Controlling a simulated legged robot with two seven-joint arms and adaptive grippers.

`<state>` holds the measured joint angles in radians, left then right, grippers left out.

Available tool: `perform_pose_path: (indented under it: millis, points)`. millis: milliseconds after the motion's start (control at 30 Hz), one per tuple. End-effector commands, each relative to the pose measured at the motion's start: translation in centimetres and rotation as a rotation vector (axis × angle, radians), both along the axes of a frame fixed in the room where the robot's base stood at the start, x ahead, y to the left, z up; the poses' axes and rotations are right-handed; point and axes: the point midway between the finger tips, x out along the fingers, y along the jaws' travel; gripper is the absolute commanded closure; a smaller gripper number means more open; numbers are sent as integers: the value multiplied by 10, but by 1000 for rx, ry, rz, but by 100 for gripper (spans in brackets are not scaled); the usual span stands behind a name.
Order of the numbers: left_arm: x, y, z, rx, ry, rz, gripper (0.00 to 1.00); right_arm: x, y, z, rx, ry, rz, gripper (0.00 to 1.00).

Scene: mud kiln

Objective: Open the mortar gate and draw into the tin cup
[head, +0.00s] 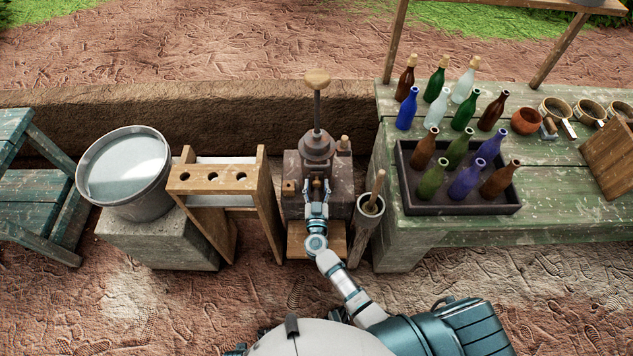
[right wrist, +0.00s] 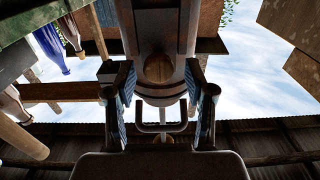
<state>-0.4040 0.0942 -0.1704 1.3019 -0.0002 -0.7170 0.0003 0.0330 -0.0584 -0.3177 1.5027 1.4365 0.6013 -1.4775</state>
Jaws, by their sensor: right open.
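The mortar device is a dark rusty vessel (head: 317,146) on a brown block, with a rod topped by a wooden knob (head: 317,78). My right gripper (head: 317,186) is open in front of it, low at its front. In the right wrist view, my open fingers (right wrist: 161,100) stand either side of a round wooden end (right wrist: 158,68) and a squared metal loop (right wrist: 160,120); I cannot tell which of these is the gate. Neither is visibly gripped. I cannot pick out the tin cup for certain. My left gripper is not in view.
A wooden rack (head: 217,178) and a water bucket (head: 125,170) on a block stand left. A narrow post holder (head: 368,212) with a wooden stick stands close right. The green table (head: 545,170) carries a bottle tray (head: 470,209), loose bottles and round handled vessels (head: 555,109).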

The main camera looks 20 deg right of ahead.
Motion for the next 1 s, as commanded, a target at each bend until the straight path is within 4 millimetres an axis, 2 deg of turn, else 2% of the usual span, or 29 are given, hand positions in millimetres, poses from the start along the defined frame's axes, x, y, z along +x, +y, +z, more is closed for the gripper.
perform_pose_path:
  millis: [200, 433, 600, 1000]
  points:
    - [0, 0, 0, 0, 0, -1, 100, -48, 14, -1, 4, 2, 0, 46]
    - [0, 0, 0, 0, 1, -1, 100, -87, 24, -1, 2, 1, 1, 46]
    - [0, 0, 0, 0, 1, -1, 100, -97, 27, 0, 3, -1, 0, 46]
    - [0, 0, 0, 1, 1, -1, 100, -98, 28, 0, 2, -2, 0, 46]
